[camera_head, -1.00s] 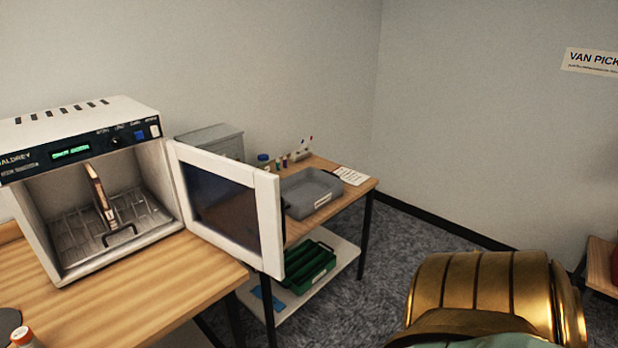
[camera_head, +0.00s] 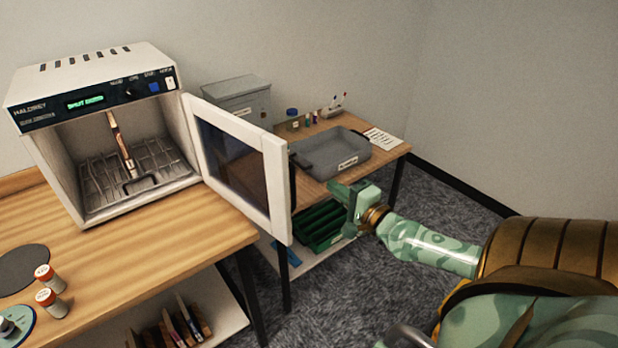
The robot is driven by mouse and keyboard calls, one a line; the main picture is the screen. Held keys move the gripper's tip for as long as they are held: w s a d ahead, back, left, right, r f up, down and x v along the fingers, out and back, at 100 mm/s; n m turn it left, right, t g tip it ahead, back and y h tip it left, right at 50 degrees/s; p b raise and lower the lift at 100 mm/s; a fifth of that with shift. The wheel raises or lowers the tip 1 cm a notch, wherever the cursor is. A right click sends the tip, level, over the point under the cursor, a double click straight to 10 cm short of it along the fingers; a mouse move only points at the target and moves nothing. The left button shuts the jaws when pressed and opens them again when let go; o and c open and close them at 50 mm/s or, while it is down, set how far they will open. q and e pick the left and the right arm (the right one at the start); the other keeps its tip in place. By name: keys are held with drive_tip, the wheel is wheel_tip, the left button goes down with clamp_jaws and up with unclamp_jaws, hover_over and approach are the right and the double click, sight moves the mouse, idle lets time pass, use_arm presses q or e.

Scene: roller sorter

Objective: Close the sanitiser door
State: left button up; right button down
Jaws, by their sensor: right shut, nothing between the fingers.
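The sanitiser (camera_head: 100,75) is a white box with a dark control panel, standing on the wooden table at the left. Its door (camera_head: 282,190), white-framed with a dark window, is swung wide open to the right, hinged at the cabinet's right side. Inside, a book-like item (camera_head: 121,142) stands upright on a wire rack (camera_head: 155,160). My right gripper (camera_head: 345,196) is shut and empty, to the right of the door's free edge and apart from it in the picture. My left gripper is not in view.
A second table (camera_head: 385,150) behind the door holds a grey tray (camera_head: 345,155), a grey box (camera_head: 238,100) and small bottles. A green crate (camera_head: 318,228) sits on its lower shelf. Orange-capped bottles (camera_head: 50,300) stand at the front left. Carpet (camera_head: 345,300) is open at the lower middle.

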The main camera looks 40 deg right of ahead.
drive_tip(key=w, duration=0.9)
drive_tip(key=a, duration=0.1)
drive_tip(key=s+a+p, duration=0.1)
drive_tip(key=a, duration=0.1)
drive_tip(key=shift+s+a+p, duration=0.15)
drive_tip(key=shift+s+p, duration=0.1)
drive_tip(key=shift+p, duration=0.1)
